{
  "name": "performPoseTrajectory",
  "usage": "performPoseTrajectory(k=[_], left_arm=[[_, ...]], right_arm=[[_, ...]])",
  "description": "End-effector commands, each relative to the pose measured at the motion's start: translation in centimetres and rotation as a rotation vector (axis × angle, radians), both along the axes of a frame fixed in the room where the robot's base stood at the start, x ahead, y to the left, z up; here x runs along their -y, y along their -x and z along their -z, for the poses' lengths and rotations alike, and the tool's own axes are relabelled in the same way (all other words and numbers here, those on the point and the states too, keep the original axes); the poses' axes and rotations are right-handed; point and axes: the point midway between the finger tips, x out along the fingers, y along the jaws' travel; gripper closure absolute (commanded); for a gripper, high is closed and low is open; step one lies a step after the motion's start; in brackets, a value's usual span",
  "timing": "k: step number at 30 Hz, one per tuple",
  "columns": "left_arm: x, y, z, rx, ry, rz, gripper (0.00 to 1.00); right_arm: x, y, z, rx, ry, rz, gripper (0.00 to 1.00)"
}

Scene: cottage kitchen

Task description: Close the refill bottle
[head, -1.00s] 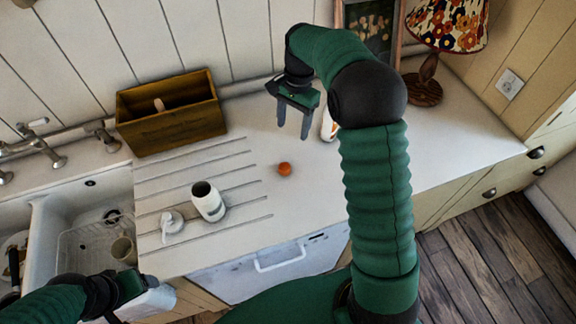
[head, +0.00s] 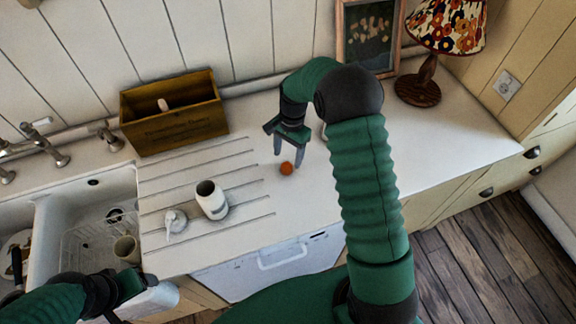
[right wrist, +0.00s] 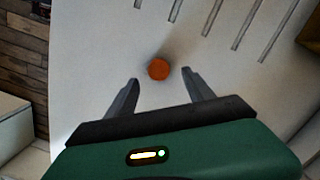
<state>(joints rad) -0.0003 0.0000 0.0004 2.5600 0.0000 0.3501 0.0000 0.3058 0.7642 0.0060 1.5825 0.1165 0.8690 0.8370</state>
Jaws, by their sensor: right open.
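An open white bottle (head: 211,201) stands on the ribbed drainer part of the counter, its dark mouth facing up. A white pump head (head: 174,222) lies beside it on the left. A small orange round thing (head: 286,168) sits on the counter to the bottle's right; it also shows in the right wrist view (right wrist: 158,69). I cannot tell if it is a cap. My right gripper (head: 290,152) is open and empty, pointing down over the orange thing, which appears between and just beyond the fingertips. My left gripper (head: 138,286) is low at the left by the sink; its jaws are unclear.
A wooden box (head: 174,115) stands at the back against the wall. A sink (head: 45,215) with a cup (head: 126,249) is on the left. A lamp (head: 420,87) and a framed picture (head: 369,35) stand back right. A white item is mostly hidden behind my right arm. The right counter is clear.

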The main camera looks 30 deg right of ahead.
Motion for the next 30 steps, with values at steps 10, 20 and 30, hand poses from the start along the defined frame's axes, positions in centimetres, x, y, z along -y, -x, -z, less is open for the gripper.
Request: performPoseTrajectory(k=[10,20,30], left_arm=[[0.0,0.0,-1.2,0.000,0.000,-0.001,0.25],[0.0,0.0,-1.2,0.000,0.000,0.000,0.25],[0.0,0.0,-1.2,0.000,0.000,-0.001,0.25]], right_arm=[[0.0,0.4,4.2,-0.002,-0.005,0.001,0.39],[-0.1,0.4,4.1,-0.001,-0.004,0.001,0.47],[-0.1,0.4,4.1,-0.002,-0.004,0.001,0.91]])
